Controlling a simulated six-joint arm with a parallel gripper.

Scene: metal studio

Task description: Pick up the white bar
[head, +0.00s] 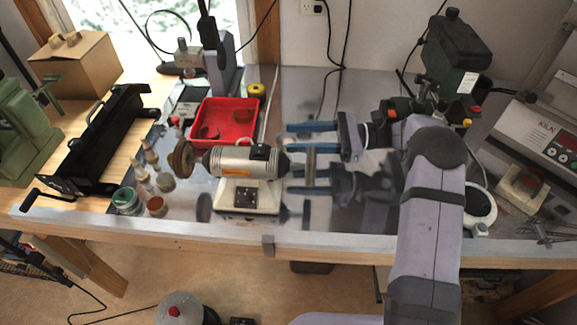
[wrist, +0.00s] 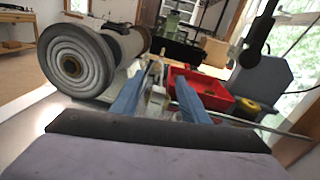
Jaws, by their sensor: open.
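What I take to be the white bar (head: 310,158) is a small pale upright piece on the shiny metal bench top, right of the grinder's end. In the head view it shows grey and its lower end merges with its reflection. In the wrist view a pale upright piece (wrist: 157,102) shows between my fingers. My gripper (head: 288,133) has blue fingers pointing left, close to the bar in the head view. The fingers are apart and hold nothing, as the wrist view of my gripper (wrist: 160,76) also shows. I cannot tell whether they touch the bar.
A grinder (head: 243,160) lies left of my fingers; its wheel (wrist: 72,65) looms at left in the wrist view. A red tray (head: 222,125) and yellow roll (head: 256,89) are behind. Jars (head: 126,200) stand farther left. The bench edge (head: 330,244) is in front.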

